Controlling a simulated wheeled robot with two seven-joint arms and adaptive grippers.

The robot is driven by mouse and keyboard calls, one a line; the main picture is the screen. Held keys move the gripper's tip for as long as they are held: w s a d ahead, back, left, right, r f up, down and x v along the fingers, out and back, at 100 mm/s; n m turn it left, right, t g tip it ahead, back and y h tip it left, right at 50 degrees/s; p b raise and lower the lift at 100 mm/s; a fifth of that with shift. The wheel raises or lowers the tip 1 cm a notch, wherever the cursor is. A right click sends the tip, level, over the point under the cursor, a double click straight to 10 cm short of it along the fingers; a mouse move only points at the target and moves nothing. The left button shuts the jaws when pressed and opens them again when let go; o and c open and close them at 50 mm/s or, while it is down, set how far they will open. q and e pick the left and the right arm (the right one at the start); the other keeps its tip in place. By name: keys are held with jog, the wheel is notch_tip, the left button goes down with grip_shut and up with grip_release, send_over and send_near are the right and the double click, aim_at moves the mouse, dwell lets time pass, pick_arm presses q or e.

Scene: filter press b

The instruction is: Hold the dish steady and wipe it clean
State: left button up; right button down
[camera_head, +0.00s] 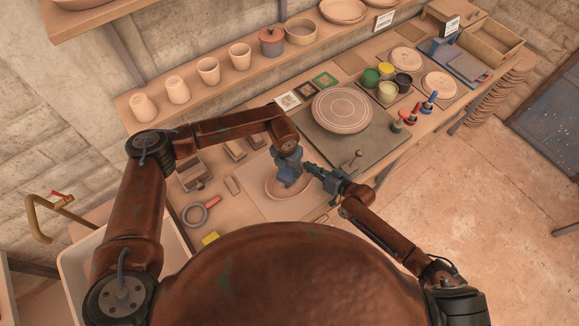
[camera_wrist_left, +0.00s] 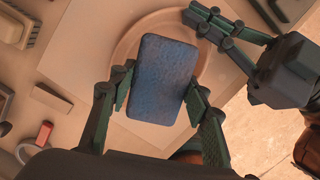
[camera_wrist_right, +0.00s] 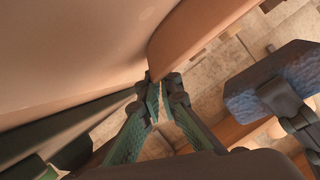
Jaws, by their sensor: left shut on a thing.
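The dish (camera_head: 270,192) is a shallow tan bowl on a pale board on the bench. It also shows behind the sponge in the left wrist view (camera_wrist_left: 126,48). My left gripper (camera_head: 287,166) is shut on a blue sponge (camera_wrist_left: 163,80) and holds it over the dish; I cannot tell whether it touches. The sponge also shows at the right of the right wrist view (camera_wrist_right: 268,85). My right gripper (camera_wrist_right: 163,92) is at the dish's right rim, its fingertips close together with a narrow gap. The dish wall (camera_wrist_right: 185,42) lies right at the tips; their grip is unclear.
A round ringed plate (camera_head: 342,110) lies on a dark slab behind the dish. A red-and-grey ring tool (camera_head: 196,214) and small blocks lie left. Paint pots (camera_head: 387,92) and stamps stand right. Cups line the shelf (camera_head: 180,110) behind.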

pick_arm(q)
jog(key=m, duration=0.2)
jog(key=f+m, duration=0.1)
jog(key=m, duration=0.2)
jog(key=shift+h, duration=0.3)
jog(key=shift+f, duration=2.9)
jog(key=shift+f, duration=0.8)
jog(key=shift+a, duration=0.2)
jog(key=shift+s+a, duration=0.25)
jog(key=shift+s, duration=0.05)
jog(key=shift+w+d, duration=0.6)
jog(key=shift+d, duration=0.2)
jog(key=shift+s+a, duration=0.1)
